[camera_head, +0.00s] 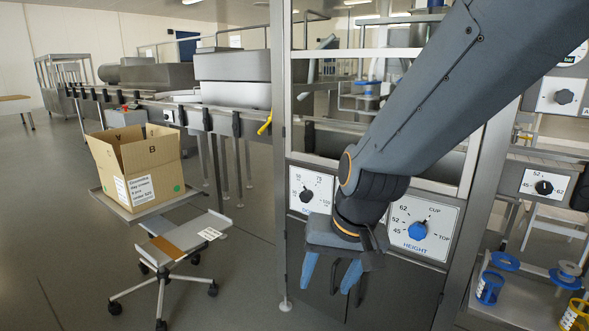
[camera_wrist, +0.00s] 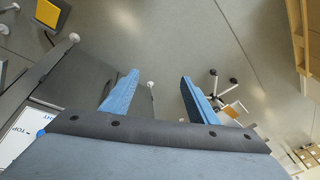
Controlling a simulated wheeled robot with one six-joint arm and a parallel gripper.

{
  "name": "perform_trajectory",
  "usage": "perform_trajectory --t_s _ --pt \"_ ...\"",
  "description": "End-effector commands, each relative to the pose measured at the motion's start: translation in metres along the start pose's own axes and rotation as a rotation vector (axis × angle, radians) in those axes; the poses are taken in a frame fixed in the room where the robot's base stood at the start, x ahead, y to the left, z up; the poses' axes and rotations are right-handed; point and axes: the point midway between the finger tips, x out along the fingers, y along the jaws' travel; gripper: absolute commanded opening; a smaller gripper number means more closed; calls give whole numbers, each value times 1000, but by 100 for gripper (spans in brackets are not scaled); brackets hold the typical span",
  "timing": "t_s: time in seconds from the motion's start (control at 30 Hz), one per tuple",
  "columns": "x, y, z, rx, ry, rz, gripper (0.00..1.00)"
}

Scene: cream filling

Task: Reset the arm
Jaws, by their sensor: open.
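My gripper (camera_head: 332,276) hangs from my grey arm in front of the dark machine panel, with its blue fingers pointing down. The fingers are apart and nothing is between them. The wrist view also shows my gripper (camera_wrist: 155,88) open above bare grey floor. Behind it on the panel are a blue height knob (camera_head: 417,230) on a white plate and a black knob (camera_head: 306,195) on another plate. My gripper is below and to the left of the blue knob and looks apart from it.
At the lower right, a shelf (camera_head: 520,300) holds blue and yellow ring-shaped parts. A metal conveyor line runs behind. The floor (camera_head: 60,280) at the left front is clear.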

Motion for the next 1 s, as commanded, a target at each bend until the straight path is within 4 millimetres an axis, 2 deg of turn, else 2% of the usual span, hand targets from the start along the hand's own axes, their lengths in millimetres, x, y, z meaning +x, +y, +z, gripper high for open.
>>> perform_trajectory --t_s 0.1,0.43,0.87,1.0 --pt "-16 13 33 -78 -78 29 54" --pt "-50 49 107 -238 -264 102 54" --pt "-79 67 92 -162 -254 127 54" --pt "-95 78 88 -126 -253 141 54"
